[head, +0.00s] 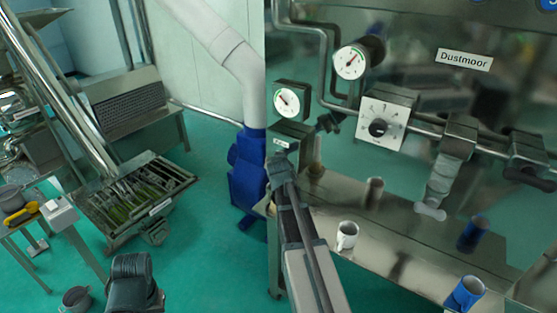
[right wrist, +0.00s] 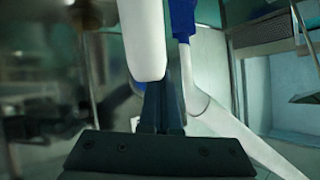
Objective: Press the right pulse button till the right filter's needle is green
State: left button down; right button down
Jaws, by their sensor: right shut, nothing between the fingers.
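Two round white gauges hang at the steel cabinet: a left one (head: 292,100) and a higher right one (head: 350,62). Each has a dark needle; the colour zone under either needle is too small to read surely. A grey box with a small label (head: 282,143) sits below the left gauge. My right gripper (head: 281,158) is shut and empty, its tip at or just in front of this box; contact cannot be told. No pulse button shows clearly. In the right wrist view the shut dark fingers (right wrist: 162,105) point past a white rounded part (right wrist: 145,40). A dark part of my left arm shows at the bottom, fingers not visible.
A square dial plate (head: 383,122) and pipes with valve handles (head: 432,209) lie to the right. A white mug (head: 347,236) and a blue mug (head: 466,293) stand on the steel ledge.

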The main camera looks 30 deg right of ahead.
jog(key=shift+a, duration=0.1)
dwell(0.4)
jog(key=shift+s+a, duration=0.35)
jog(key=shift+a, duration=0.35)
jog(key=shift+s+a, duration=0.3)
jog(key=shift+a, duration=0.5)
jog(key=shift+s+a, duration=0.35)
jog(key=shift+a, duration=0.4)
jog(key=shift+s+a, duration=0.3)
jog(key=shift+a, duration=0.5)
jog(key=s+a+f+n+g+y+b, duration=0.25)
jog(key=s+a+f, duration=0.2)
jog(key=a, duration=0.55)
jog(key=s+a+f+n+g+y+b, duration=0.1)
jog(key=s+a+f+n+g, duration=0.15)
jog(key=a+f, duration=0.5)
jog(key=s+a+f+n+g+b, duration=0.1)
jog(key=s+a+f+n+g, duration=0.1)
jog(key=s+a, duration=0.7)
jog(key=s+a+f+n+g+y+b, duration=0.1)
jog(key=s+a+f+n+g, duration=0.2)
jog(key=s+a, duration=0.6)
jog(key=shift+s+f+n+g, duration=0.2)
jog(key=shift+s+n+g, duration=0.3)
jog(key=shift+n, duration=0.7)
